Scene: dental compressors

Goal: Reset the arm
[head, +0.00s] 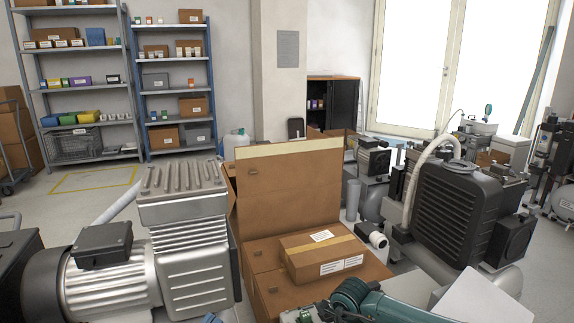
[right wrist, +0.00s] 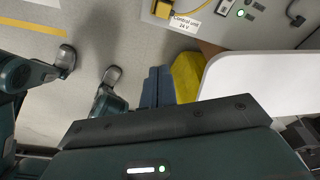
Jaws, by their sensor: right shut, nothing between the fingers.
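My right arm (head: 375,302) shows as a teal link at the bottom edge of the head view, in front of the cardboard boxes. In the right wrist view my right gripper (right wrist: 157,72) points at the floor, its two blue-grey fingers side by side, shut and empty. A yellow object (right wrist: 187,77) lies just to the right of the fingers in that view; I cannot tell what it is. My left gripper is not recognisable in either view.
A compressor (head: 185,245) stands at front left. An open carton (head: 290,190) with a smaller box (head: 322,256) is in the middle. More compressors (head: 455,215) stand at right. A control unit (right wrist: 228,22) and a white panel (right wrist: 260,75) lie close to the right gripper.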

